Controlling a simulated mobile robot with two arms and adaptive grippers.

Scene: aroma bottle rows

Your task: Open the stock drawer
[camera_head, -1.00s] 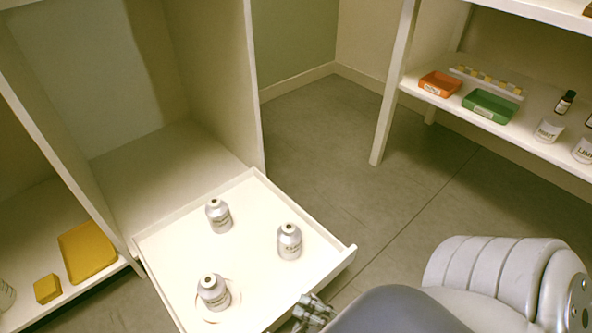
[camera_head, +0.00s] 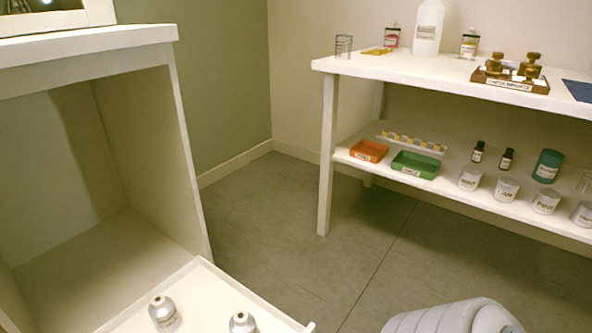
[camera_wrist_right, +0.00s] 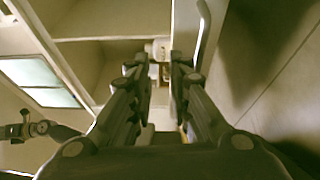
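The stock drawer (camera_head: 205,299) stands pulled out of the white cabinet at the lower left of the head view. Two silver bottles, a left one (camera_head: 163,312) and a right one (camera_head: 242,323), stand in it; its front part is cut off by the frame. My right gripper (camera_wrist_right: 158,70) shows only in the wrist view. Its two dark fingers are apart, with a gap between them and nothing clearly held. A pale curved bar (camera_wrist_right: 204,30) is to the right of the fingers; I cannot tell what it is. A dark jointed part at the left of that view may be my left gripper (camera_wrist_right: 22,130).
A white shelf unit (camera_head: 327,150) stands at the right, with an orange tray (camera_head: 369,151), a green tray (camera_head: 416,165) and several jars below. A brown bottle rack (camera_head: 510,80) is on top. The grey floor (camera_head: 290,220) between cabinet and shelf is clear.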

